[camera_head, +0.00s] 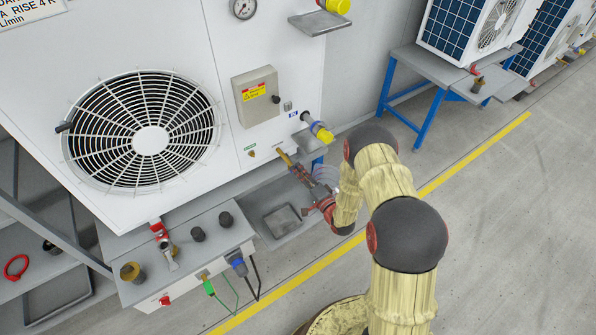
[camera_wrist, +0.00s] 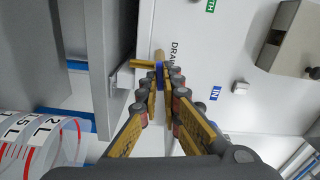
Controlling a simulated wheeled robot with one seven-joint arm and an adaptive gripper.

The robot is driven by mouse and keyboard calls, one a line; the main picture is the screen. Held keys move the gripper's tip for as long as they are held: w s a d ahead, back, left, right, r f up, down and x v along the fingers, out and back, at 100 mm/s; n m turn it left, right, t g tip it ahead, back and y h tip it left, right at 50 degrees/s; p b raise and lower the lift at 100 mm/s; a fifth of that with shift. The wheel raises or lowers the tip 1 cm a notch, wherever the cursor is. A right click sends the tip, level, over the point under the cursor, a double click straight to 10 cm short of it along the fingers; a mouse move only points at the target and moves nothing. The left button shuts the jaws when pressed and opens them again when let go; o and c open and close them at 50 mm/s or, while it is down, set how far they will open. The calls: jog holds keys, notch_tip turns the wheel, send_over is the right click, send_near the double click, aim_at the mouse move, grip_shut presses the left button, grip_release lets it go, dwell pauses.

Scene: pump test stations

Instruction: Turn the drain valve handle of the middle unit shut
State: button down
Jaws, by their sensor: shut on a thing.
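The near white unit (camera_head: 235,40) has a brass drain valve (camera_head: 285,158) low on its front panel. The wrist view shows the brass valve (camera_wrist: 158,56) beside a "DRAIN" label, with a blue handle (camera_wrist: 160,76) on it. My gripper (camera_head: 298,172) reaches the valve from the front. In the wrist view, my gripper (camera_wrist: 161,80) has its fingertips on either side of the blue handle, shut on it. The fingers hide part of the handle. Its exact turn angle is hard to tell.
A grey control box (camera_head: 256,96) and a yellow-capped pipe (camera_head: 318,127) sit near the valve. A grey tray (camera_head: 262,200) lies below. A clear measuring jug (camera_wrist: 35,140) stands close to my gripper. Other units (camera_head: 470,25) stand at right; the floor (camera_head: 490,200) is clear.

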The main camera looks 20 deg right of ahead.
jog(key=shift+m, duration=0.9)
jog(key=shift+f, duration=0.1)
jog(key=c, duration=2)
grip_release()
jog(key=shift+s, duration=0.1)
jog(key=v, duration=1.1)
jog(key=shift+s+d, duration=0.2)
jog(key=shift+s, duration=0.15)
